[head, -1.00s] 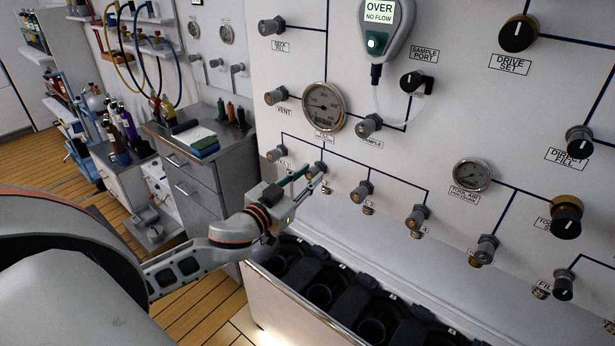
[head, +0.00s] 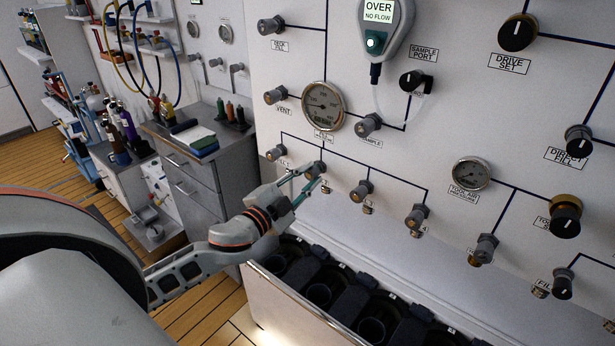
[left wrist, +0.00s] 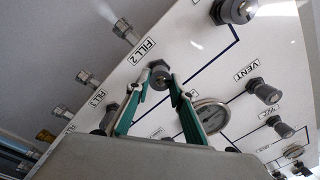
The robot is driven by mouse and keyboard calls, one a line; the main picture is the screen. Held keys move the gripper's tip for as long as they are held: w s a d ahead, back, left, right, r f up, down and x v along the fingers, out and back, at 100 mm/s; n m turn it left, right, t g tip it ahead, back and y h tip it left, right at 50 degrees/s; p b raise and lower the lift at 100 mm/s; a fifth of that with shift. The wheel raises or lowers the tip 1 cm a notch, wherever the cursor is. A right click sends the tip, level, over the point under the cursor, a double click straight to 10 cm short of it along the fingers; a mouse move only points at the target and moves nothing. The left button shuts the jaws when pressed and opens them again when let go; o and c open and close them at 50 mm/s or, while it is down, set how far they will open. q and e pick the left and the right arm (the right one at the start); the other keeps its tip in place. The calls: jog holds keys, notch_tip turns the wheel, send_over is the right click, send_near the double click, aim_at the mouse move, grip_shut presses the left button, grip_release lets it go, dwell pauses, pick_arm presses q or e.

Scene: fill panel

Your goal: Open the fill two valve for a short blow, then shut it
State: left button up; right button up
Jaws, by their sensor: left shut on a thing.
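The fill two valve (head: 317,168) is a small grey knob on the white panel, second in the lower row of knobs. Its "FILL 2" label (left wrist: 143,50) shows beside it in the left wrist view. My left gripper (head: 306,180) reaches it from below left. In the left wrist view its two green fingers close around the grey knob (left wrist: 160,76), one on each side. The gripper is shut on the knob. My right gripper is in neither view.
The first fill knob (head: 276,153) and the third (head: 362,190) sit close on either side. A round gauge (head: 323,107) is above. A bin of dark cylinder slots (head: 300,300) stands below. A handheld meter (head: 385,30) reads "OVER NO FLOW".

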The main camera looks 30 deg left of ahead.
pick_arm(q)
jog(key=m, duration=0.4)
jog(key=shift+m, duration=0.4)
jog(key=shift+f+m+h, duration=0.1)
jog(key=shift+m+h, duration=0.4)
jog(key=shift+m, duration=2.2)
jog(key=o, duration=1.1)
jog(key=s+a, duration=0.1)
jog(key=s, duration=1.1)
jog(key=shift+f, duration=0.3)
